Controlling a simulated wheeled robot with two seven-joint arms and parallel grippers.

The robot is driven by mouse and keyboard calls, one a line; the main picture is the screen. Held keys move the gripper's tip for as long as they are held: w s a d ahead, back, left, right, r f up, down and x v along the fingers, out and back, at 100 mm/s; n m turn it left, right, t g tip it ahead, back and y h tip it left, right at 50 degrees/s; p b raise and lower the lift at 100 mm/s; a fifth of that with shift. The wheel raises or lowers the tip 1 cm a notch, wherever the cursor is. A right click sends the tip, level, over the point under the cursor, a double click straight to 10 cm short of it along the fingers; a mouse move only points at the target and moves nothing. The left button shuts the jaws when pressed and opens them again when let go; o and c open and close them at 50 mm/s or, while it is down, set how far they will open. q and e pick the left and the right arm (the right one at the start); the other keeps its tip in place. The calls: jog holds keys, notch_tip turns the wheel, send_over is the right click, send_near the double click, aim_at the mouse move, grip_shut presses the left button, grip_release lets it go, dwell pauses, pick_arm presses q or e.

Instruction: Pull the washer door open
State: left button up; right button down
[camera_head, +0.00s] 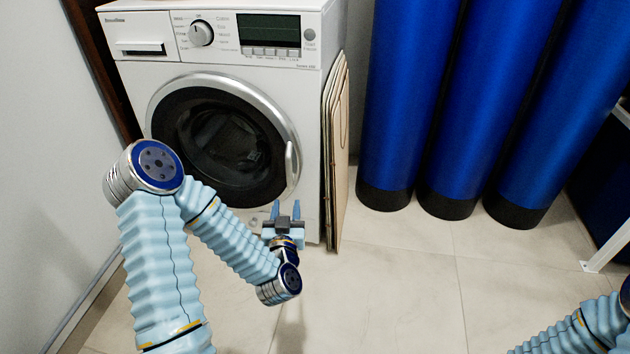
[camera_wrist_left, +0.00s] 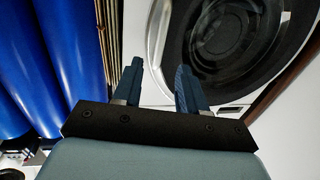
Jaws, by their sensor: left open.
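The white washer (camera_head: 222,45) stands against the wall at the back left. Its round door (camera_head: 222,139) has a silver rim and dark glass and looks shut. The door handle (camera_head: 291,162) is a silver grip on the rim's right side. My left gripper (camera_head: 285,210) is open and empty, low in front of the washer, below the handle and apart from it. In the left wrist view, the open fingers (camera_wrist_left: 157,88) point toward the washer, with the dark door (camera_wrist_left: 235,45) beyond and to the right. My right gripper is out of view; only part of that arm shows at bottom right.
Thin flat boards (camera_head: 336,150) lean against the washer's right side, close to the handle side. Several tall blue cylinders (camera_head: 410,90) with black bases stand to the right. A white frame (camera_head: 606,246) is at the far right. The tiled floor (camera_head: 400,280) in front is clear.

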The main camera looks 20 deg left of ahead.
aim_at(289, 176)
pick_arm(q)
jog(key=x, duration=1.3)
jog(key=shift+w+a+r, duration=0.1)
jog(key=shift+w+a, duration=0.2)
grip_shut()
